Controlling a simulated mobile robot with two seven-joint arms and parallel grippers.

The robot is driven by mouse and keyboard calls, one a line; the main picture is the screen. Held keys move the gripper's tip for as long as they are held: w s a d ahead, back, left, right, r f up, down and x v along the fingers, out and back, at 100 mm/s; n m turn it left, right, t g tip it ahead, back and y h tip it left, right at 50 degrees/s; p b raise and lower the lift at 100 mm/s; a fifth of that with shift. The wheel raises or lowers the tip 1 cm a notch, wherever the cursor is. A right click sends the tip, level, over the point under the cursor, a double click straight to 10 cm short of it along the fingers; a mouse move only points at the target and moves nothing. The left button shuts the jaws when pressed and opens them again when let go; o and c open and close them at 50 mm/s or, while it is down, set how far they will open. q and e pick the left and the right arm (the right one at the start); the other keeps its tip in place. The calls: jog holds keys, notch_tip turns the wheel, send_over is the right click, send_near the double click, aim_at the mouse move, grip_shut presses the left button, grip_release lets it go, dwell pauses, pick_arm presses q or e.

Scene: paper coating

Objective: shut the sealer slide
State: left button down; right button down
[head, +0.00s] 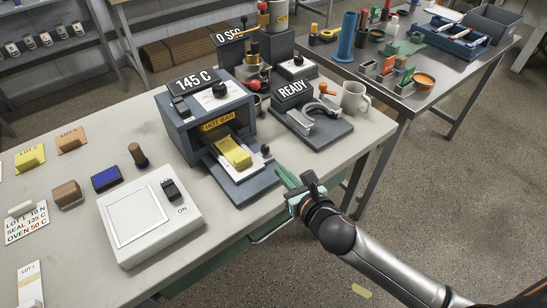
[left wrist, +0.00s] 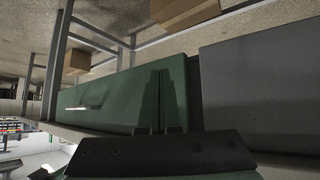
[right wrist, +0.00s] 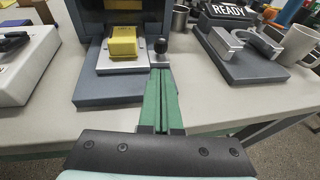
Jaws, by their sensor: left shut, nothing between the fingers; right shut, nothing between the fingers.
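The sealer (head: 205,115) is a blue-grey box with a "145 C" display and a "HOT BAR" label. Its slide (head: 247,169) sticks out of the front opening, with a yellow packet (head: 235,152) on it and a black knob (head: 265,150) at its front right corner. The slide also shows in the right wrist view (right wrist: 110,70), with the knob (right wrist: 160,46) just beyond my fingertips. My right gripper (head: 287,179) is shut and empty, its green fingers pointing at the knob; I cannot tell whether they touch it. My left gripper (left wrist: 160,85) is shut and empty, facing a green drawer-like panel.
A white scale-like box (head: 150,215) stands left of the sealer. The "READY" device (head: 312,115) and a mug (head: 354,98) stand to its right. Blocks and cards lie on the left of the table. A second table (head: 410,95) with tools is behind.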

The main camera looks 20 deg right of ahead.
aim_at(268, 152)
jog(key=x, duration=0.3)
jog(key=r+x, duration=0.1)
jog(key=x, duration=0.1)
jog(key=shift+w, duration=0.6)
jog(key=w+a, duration=0.1)
jog(key=w, duration=0.1)
jog(key=w+a, duration=0.1)
jog(key=w, duration=0.2)
jog(key=w+a, duration=0.1)
jog(key=w, duration=0.2)
jog(key=shift+w+a, duration=0.1)
jog(key=shift+w, duration=0.2)
jog(key=shift+r, duration=0.25)
